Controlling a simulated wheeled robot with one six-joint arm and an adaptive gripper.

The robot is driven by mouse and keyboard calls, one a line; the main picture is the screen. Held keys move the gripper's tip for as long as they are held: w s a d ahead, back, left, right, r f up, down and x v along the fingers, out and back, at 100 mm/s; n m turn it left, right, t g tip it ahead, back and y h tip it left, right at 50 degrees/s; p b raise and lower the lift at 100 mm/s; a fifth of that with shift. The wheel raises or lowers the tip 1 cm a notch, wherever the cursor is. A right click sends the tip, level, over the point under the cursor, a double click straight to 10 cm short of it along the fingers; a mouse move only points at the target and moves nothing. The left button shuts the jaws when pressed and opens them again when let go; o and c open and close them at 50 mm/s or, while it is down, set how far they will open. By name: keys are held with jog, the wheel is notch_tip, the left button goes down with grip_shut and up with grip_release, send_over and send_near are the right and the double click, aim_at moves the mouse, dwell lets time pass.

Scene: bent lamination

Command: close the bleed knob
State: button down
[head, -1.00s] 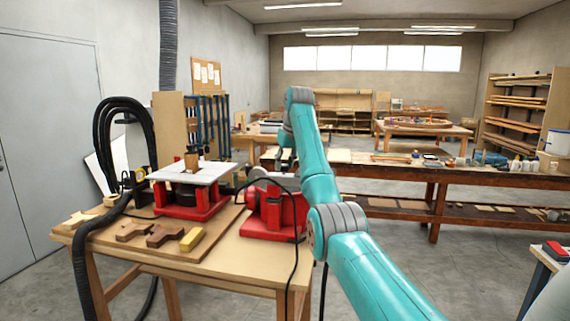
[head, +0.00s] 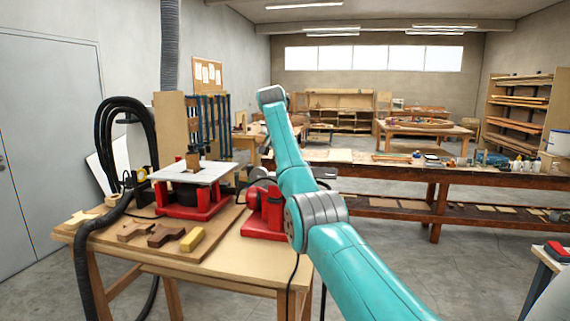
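I cannot make out a bleed knob in the head view. A small black and yellow fitting (head: 141,174) sits beside the hoses at the left back of the near workbench (head: 240,265), too small to tell its parts. My teal arm rises from the lower right and leans left over the right side of this bench. Its grey upper end stands above and behind the red machine. My gripper does not show; the arm appears to hide it.
A red machine with a pale top plate (head: 194,172) and a second red machine (head: 263,212), partly behind my arm, stand on the bench. Black hoses (head: 104,135) loop at left. Wood pieces and a yellow block (head: 192,239) lie in front. A long bench (head: 460,179) stands behind.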

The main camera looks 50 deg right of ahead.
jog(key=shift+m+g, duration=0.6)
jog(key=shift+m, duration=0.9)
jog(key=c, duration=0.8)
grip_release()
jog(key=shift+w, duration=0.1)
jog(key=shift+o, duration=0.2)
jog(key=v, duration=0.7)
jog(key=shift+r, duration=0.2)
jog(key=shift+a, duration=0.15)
